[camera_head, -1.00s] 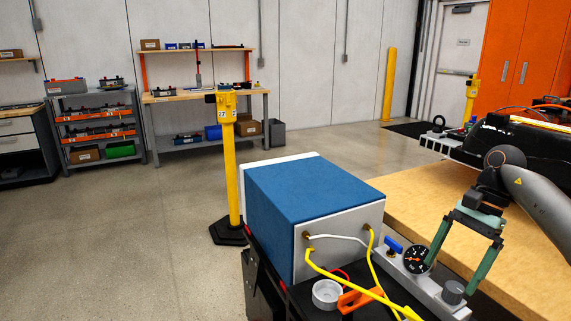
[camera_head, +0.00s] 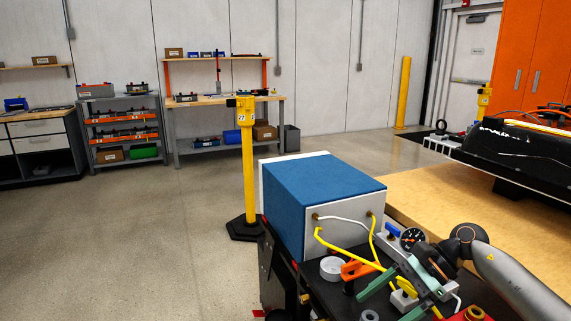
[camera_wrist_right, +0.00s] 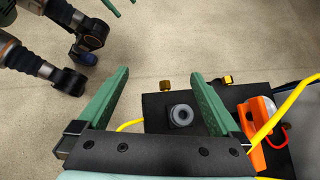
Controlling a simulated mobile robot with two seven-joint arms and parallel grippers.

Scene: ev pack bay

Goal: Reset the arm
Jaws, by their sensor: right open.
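My right gripper (camera_head: 382,306) is low at the right of the head view, over the black cart top (camera_head: 312,281). Its two green fingers point left and down, spread apart with nothing between them. In the right wrist view the gripper (camera_wrist_right: 160,73) is open above the cart edge and the floor, with a dark round fitting (camera_wrist_right: 181,115) just beyond the right finger's inner side. My left gripper does not show in the head view. Green finger-like pieces at the top edge of the wrist view are cut off, beside dark arm links of mine.
A blue box (camera_head: 318,188) with yellow hoses, a white ring (camera_head: 331,268), an orange clamp (camera_head: 358,270) and a gauge (camera_head: 412,238) crowd the cart. A yellow post (camera_head: 248,170) stands behind it. A wooden table (camera_head: 440,200) is at right. Floor at left is clear.

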